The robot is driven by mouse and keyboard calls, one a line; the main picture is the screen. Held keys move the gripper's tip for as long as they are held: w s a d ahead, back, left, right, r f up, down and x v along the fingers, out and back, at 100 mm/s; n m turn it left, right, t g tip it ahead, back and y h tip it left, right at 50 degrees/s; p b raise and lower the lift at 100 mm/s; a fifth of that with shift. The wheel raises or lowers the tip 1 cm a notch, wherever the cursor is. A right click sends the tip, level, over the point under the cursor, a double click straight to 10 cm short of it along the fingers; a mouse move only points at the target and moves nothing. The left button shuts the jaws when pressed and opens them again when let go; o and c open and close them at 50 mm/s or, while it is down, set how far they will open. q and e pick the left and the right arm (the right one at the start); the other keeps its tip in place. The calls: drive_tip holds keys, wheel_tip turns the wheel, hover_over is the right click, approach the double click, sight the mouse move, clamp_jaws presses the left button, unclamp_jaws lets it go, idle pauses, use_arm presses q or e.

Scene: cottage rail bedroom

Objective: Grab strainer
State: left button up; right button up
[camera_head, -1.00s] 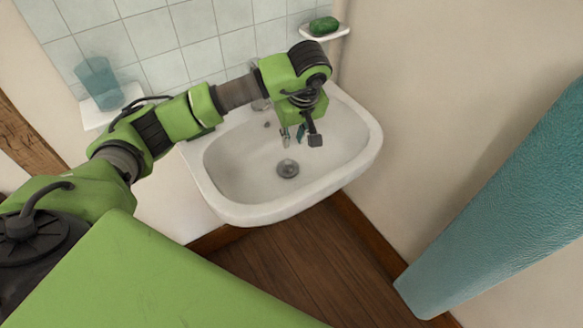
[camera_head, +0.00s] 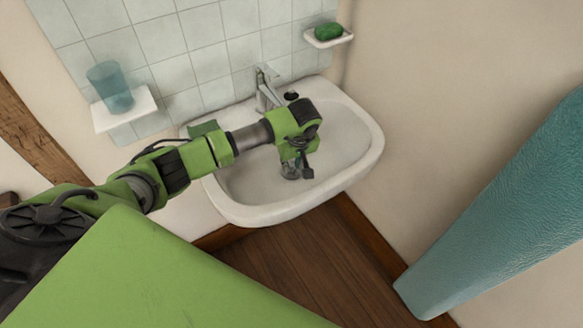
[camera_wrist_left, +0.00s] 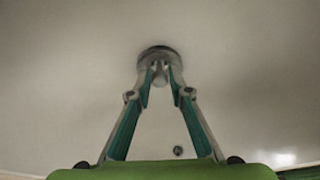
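The strainer (camera_wrist_left: 160,52) is a small round grey metal piece at the drain, with a small raised part in its middle. In the head view it is mostly hidden behind my left gripper (camera_head: 291,172), which points down into the sink basin. In the left wrist view the two teal-padded fingers of the left gripper (camera_wrist_left: 160,72) reach to the strainer, one on each side of its raised middle. A gap shows between the fingertips; whether they touch the strainer is unclear. My right gripper is in neither view.
The white sink (camera_head: 352,140) surrounds the gripper, with a faucet (camera_head: 265,88) at its back. A shelf (camera_head: 108,122) with a teal cup (camera_head: 108,84) is at left. A soap dish (camera_head: 340,41) with green soap (camera_head: 328,31) is at right. A teal towel-like sheet (camera_head: 515,205) stands right.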

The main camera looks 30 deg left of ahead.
use_arm(q)
drive_tip(key=shift+f, duration=0.15)
clamp_jaws()
wheel_tip(320, 180, up, 10)
drive_tip(key=b, duration=0.1)
wheel_tip(320, 180, up, 9)
drive_tip(key=p, duration=0.9)
hover_over(292, 165)
drive_tip(key=shift+b, duration=0.3)
